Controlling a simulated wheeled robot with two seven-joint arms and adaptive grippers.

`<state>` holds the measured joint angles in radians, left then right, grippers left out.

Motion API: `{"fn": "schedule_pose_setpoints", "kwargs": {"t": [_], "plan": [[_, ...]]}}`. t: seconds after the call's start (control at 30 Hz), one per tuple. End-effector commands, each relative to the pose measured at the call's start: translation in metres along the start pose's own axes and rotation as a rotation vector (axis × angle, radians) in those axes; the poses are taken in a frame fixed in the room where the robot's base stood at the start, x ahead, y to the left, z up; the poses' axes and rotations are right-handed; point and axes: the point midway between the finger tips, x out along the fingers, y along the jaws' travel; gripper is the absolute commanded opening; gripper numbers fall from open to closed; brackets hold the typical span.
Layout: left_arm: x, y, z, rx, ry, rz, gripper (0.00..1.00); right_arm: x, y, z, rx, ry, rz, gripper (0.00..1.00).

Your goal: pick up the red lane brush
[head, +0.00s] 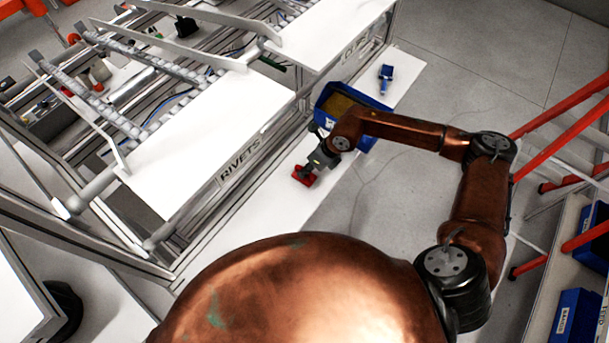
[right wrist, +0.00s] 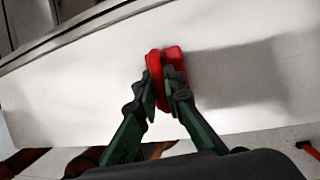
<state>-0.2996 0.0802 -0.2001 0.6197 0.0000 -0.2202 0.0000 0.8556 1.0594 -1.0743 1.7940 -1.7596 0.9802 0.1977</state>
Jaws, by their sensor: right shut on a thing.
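The red lane brush (head: 303,176) is at the white ledge in front of the RIVETS panel in the head view. My right gripper (head: 311,171) is at it, reaching down from the upper right. In the right wrist view the brush (right wrist: 174,61) sits between the fingertips of my right gripper (right wrist: 164,88), which is shut on it. The fingers hide part of the brush. I cannot tell whether the brush still touches the ledge. My left gripper is not in view.
A blue bin (head: 376,104) with brownish contents stands on the white ledge (head: 255,222) beside my right forearm. A blue brush-like item (head: 386,73) lies farther back. Red rails (head: 560,118) and a shelf with blue bins (head: 573,312) stand at the right.

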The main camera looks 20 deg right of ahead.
Motion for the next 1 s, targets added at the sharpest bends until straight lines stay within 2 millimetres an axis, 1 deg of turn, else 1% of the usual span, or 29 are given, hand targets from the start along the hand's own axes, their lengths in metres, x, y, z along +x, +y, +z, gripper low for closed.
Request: {"fn": "schedule_pose_setpoints", "kwargs": {"t": [0.37,0.57,0.67,0.73,0.77,1.0], "plan": [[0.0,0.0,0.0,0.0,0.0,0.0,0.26,-0.001,0.0,0.001,0.0,-0.001,0.0,0.0],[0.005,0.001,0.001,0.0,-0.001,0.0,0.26,-0.009,0.002,0.004,-0.001,-0.002,0.001,0.0],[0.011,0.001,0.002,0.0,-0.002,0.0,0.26,-0.02,0.004,0.01,-0.003,-0.004,-0.001,0.0],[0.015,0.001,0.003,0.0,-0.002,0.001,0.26,-0.031,0.009,0.011,-0.003,-0.002,0.0,0.0],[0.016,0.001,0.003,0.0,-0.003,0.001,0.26,-0.037,0.013,0.01,-0.004,-0.003,0.001,0.0],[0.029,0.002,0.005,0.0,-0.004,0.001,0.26,-0.092,0.058,-0.003,-0.007,-0.003,-0.001,0.0]]}}
